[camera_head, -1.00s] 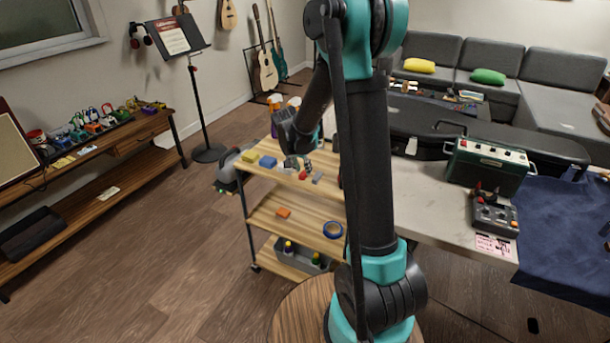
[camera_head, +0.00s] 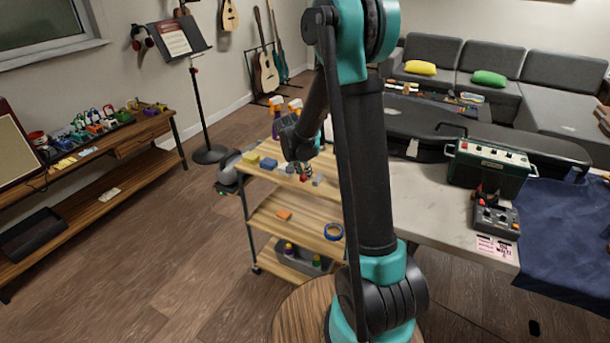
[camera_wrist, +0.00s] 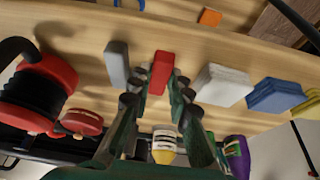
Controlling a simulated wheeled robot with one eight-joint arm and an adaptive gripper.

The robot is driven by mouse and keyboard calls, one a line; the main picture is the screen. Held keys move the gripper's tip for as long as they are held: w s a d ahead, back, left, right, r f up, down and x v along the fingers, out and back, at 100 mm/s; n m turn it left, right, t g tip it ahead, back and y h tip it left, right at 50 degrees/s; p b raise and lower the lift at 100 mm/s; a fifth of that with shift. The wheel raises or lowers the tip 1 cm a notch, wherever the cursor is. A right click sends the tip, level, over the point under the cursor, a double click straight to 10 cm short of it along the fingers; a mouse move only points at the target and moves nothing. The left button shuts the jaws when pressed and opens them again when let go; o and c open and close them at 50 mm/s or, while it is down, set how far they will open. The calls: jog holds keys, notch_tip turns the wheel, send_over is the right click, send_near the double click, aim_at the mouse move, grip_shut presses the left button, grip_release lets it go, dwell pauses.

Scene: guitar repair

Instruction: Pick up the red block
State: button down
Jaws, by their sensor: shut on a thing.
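The red block (camera_wrist: 161,73) lies on the wooden top shelf of the cart in the wrist view, between the two fingertips of my gripper (camera_wrist: 159,88). The fingers are shut on its sides. In the head view my gripper (camera_head: 301,170) reaches down to the top shelf, and the red block (camera_head: 303,178) shows only as a small red spot there. Whether the block still touches the shelf cannot be told.
In the wrist view a grey block (camera_wrist: 117,64) stands close left of the red one. A white block (camera_wrist: 222,85) and a blue block (camera_wrist: 274,95) lie to the right. Red-flanged spools (camera_wrist: 40,92) are at far left. Bottles (camera_wrist: 165,146) stand behind the fingers.

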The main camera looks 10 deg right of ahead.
aim_at(304, 175)
notch_tip(304, 175, up, 20)
dwell(0.6)
